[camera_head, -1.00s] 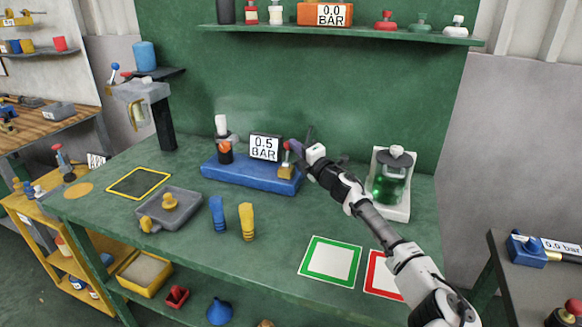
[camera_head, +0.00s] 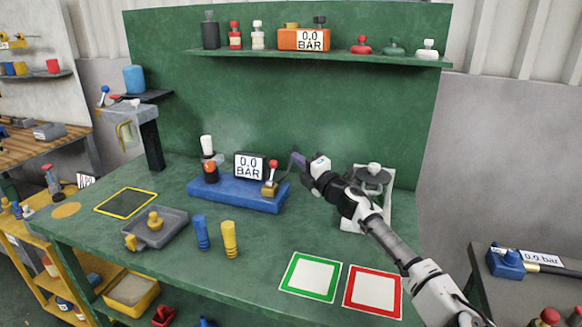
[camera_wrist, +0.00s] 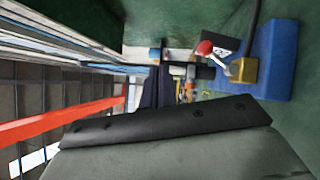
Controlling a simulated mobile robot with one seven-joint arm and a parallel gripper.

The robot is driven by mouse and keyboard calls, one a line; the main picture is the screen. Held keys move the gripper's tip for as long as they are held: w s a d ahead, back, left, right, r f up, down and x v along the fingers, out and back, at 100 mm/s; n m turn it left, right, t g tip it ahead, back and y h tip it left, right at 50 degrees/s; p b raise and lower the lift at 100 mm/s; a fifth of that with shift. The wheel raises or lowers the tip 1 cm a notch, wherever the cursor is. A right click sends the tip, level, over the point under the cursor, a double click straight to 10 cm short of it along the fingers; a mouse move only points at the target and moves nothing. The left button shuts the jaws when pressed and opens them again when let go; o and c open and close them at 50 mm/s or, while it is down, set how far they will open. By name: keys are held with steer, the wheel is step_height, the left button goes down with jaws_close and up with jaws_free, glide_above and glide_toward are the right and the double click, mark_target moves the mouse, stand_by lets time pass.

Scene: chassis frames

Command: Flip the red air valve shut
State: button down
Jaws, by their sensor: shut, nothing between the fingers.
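The red air valve (camera_head: 273,165) has a red-tipped lever on a brass body at the right end of a blue base (camera_head: 238,196). Its lever stands roughly upright from the brass body in the head view. In the wrist view the red knob (camera_wrist: 205,47) and pale lever slant away from the brass block. The display (camera_head: 249,166) on the base reads 0.0 BAR. My gripper (camera_head: 297,160) is shut and empty, just right of the valve, with a small visible gap. Its dark finger area fills the lower wrist view.
A glass vessel on a white stand (camera_head: 372,185) is partly hidden behind my arm. Blue (camera_head: 201,232) and yellow (camera_head: 229,239) pegs stand in front of the base. Green-framed (camera_head: 311,276) and red-framed (camera_head: 373,291) squares lie at the front right. Bench between them is clear.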

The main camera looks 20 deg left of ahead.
steer(key=shift+s+d+r+b, duration=0.15)
steer(key=shift+s+d+r, duration=0.25)
steer(key=shift+d, duration=0.3)
steer(key=shift+s+d+r+b, duration=0.25)
steer(key=shift+d+r, duration=0.2)
steer(key=shift+d, duration=0.25)
steer(key=shift+s+d+r+b, duration=0.1)
steer(key=shift+s+d+r, duration=0.35)
steer(key=shift+d, duration=0.25)
